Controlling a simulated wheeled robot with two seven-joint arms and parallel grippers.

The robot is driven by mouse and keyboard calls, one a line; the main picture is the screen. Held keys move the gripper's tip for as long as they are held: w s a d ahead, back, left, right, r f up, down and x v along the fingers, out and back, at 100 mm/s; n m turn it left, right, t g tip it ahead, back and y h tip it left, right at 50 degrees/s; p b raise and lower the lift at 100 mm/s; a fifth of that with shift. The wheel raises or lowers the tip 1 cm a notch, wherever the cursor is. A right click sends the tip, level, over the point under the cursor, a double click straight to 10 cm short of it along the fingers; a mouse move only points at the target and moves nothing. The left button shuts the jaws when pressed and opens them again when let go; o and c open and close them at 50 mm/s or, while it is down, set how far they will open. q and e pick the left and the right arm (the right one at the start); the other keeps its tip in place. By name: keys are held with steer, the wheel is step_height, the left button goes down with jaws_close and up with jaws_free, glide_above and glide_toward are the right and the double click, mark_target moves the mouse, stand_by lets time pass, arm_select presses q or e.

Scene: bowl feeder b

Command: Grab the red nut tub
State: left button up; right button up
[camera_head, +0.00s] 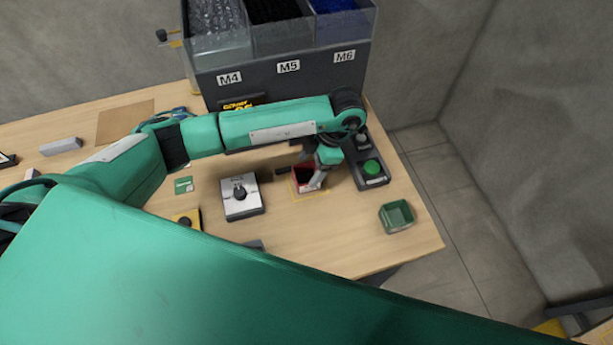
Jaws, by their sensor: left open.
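The red nut tub (298,187) is a small open-topped box with a dark inside, standing on the wooden table. My left arm reaches across the table from the left. My left gripper (314,178) points down at the right side of the tub, and its fingers overlap the tub's right part in the view. The gripper is open. I cannot tell whether a finger touches the tub wall. Part of the tub is hidden behind the gripper. My right gripper is not in view.
A control box with a green button (372,168) stands close right of the gripper. A green tub (396,216) is near the table's right edge. A white box with a black knob (241,195) is on the left. The M4, M5, M6 bin unit (310,72) stands behind.

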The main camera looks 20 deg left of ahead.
mark_target(300, 183)
arm_select(q)
steer(key=shift+p+x, duration=0.55)
steer(key=shift+x, duration=1.4)
steer(key=shift+w+d, duration=0.1)
steer(key=shift+c, duration=0.2)
steer(key=c, duration=0.7)
steer(key=shift+r, duration=0.1)
